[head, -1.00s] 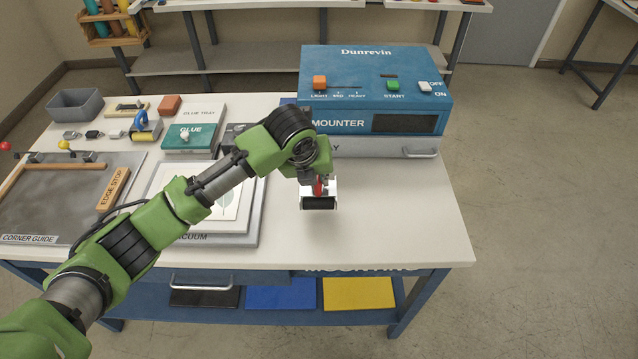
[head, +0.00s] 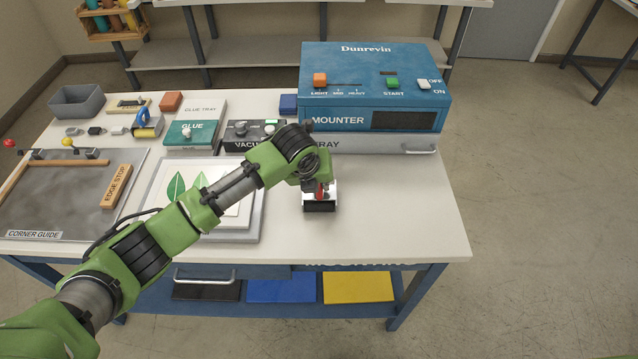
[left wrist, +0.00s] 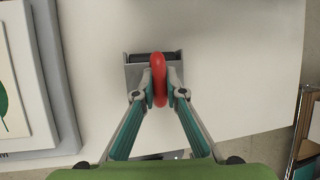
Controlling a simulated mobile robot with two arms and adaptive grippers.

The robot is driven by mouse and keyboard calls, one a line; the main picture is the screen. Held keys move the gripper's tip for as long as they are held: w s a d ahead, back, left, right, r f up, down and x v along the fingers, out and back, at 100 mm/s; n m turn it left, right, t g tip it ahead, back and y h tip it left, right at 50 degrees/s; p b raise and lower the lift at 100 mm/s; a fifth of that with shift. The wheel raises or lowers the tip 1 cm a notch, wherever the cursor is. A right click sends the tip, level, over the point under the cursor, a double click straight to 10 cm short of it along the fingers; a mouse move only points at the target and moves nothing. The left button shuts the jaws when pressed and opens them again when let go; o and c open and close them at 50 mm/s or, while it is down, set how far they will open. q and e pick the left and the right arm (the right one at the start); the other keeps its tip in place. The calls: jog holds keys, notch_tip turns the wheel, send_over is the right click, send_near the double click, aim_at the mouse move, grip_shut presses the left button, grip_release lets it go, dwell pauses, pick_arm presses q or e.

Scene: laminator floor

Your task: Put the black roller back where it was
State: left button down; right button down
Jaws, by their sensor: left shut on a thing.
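The black roller (head: 320,206) has a pale metal frame and a red handle. It is over the bare white table top in front of the mounter (head: 400,122). My left gripper (head: 320,188) is shut on its red handle, pointing down. In the left wrist view, the fingertips (left wrist: 160,94) close on both sides of the red handle (left wrist: 159,72), with the dark roller cylinder (left wrist: 150,57) beyond. The roller is at or just above the table; I cannot tell if it touches. My right gripper is out of view.
A yellow roller with a blue handle (head: 147,125) lies near the glue tray (head: 205,112). The vacuum bed's grey edge (head: 253,222) with a leaf print is left of the held roller. A vacuum box (head: 240,140) stands behind. The table's right front area is clear.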

pick_arm(q)
jog(key=shift+s+a+f, duration=0.15)
jog(key=shift+s+f, duration=0.15)
jog(key=shift+f, duration=0.2)
jog(key=c, duration=2.1)
grip_release()
jog(key=shift+f, duration=0.2)
jog(key=shift+r, duration=0.2)
jog(key=v, duration=0.4)
jog(key=b+v, duration=0.1)
jog(key=v, duration=0.3)
jog(key=w+v, duration=0.1)
jog(key=v, duration=0.4)
jog(key=shift+r+b, duration=0.2)
jog(key=shift+b, duration=0.15)
